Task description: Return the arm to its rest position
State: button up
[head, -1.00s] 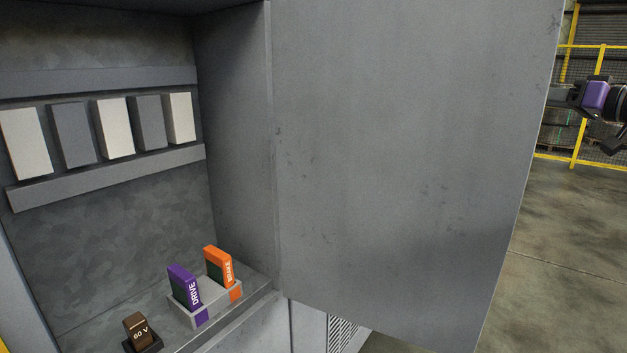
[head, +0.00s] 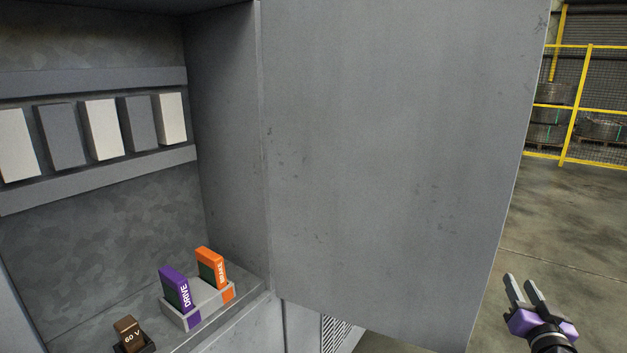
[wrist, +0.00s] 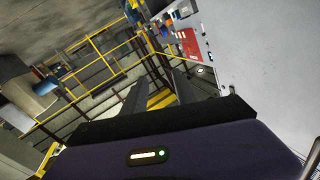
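My gripper (head: 519,282) is at the lower right in the head view, out beyond the free edge of the open grey cabinet door (head: 390,150). Its two fingers point up and a little left, with a gap between them. In the wrist view the fingers (wrist: 158,86) also stand apart with nothing between them; only railings and floor show through the gap. The purple gripper body shows in both views. Most of my arm is out of view.
In the cabinet, a purple DRIVE module (head: 174,288) and an orange BRAKE module (head: 210,268) stand in a grey holder. A brown 60 V block (head: 128,334) sits nearby. A yellow fence (head: 575,105) stands behind; the floor (head: 575,235) right of the door looks clear.

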jog(key=s+a+f+n+g+y, duration=0.1)
jog(key=s+a+f+n, duration=0.1)
jog(key=s+a, duration=0.7)
jog(key=s+a+f+n+g+y, duration=0.1)
jog(key=s+a, duration=0.7)
jog(key=s, duration=1.6)
jog(key=s+a+f+n+y, duration=0.3)
jog(key=s+a, duration=0.6)
jog(key=s, duration=0.8)
jog(key=shift+a+f+g, duration=0.3)
jog(key=shift+f+g, duration=0.1)
jog(key=shift+f, duration=0.4)
jog(key=shift+s, duration=0.15)
